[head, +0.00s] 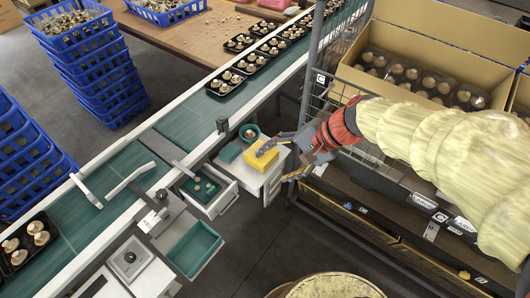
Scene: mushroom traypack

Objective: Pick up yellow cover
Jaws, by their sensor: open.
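The yellow cover (261,157) lies on a small white cabinet beside the conveyor, in the middle of the head view. It looks like a bright yellow block-shaped piece. My gripper (272,152) is open, with its grey fingers over and beside the yellow cover's right side. One finger reaches across the top of the cover. I cannot tell whether the fingers touch it. The far finger is partly hidden by the cover and the wrist.
A green conveyor (185,124) carries black mushroom trays (226,82). A teal bowl (249,132) and an open drawer (212,200) are near the cover. A metal rack with a cardboard box (440,50) stands right. Blue crates (95,70) are at left.

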